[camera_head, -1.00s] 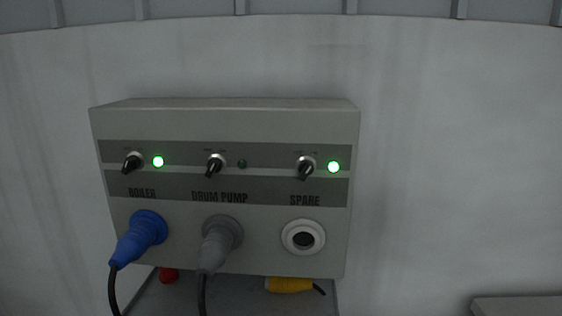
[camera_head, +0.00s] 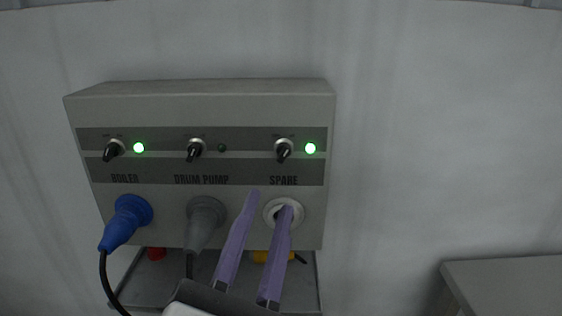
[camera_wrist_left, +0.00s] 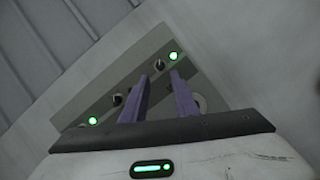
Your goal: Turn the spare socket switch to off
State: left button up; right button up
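The spare switch (camera_head: 284,150) is a black knob on the right of the grey socket box (camera_head: 205,100), above the SPARE label. A lit green lamp (camera_head: 310,148) sits beside it. My left gripper (camera_head: 271,200) is open and empty, its two purple fingers pointing up at the box below the spare switch. One finger covers part of the empty round spare socket (camera_head: 270,214). In the left wrist view the fingers (camera_wrist_left: 166,69) are apart, with the spare switch (camera_wrist_left: 159,65) showing between their tips. Contact with the knob is not visible. My right gripper is not in view.
The boiler switch (camera_head: 115,148) has a lit green lamp, and the drum pump switch (camera_head: 195,150) a dark one. A blue plug (camera_head: 124,222) and a grey plug (camera_head: 203,222) fill the other sockets. A yellow connector (camera_head: 259,257) lies below. A grey surface (camera_head: 510,275) stands right.

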aim_at(283, 158)
pick_arm(q)
jog(key=p+x, duration=0.1)
jog(key=x, duration=0.8)
jog(key=shift+w+p, duration=0.35)
jog(key=shift+w, duration=0.05)
grip_shut()
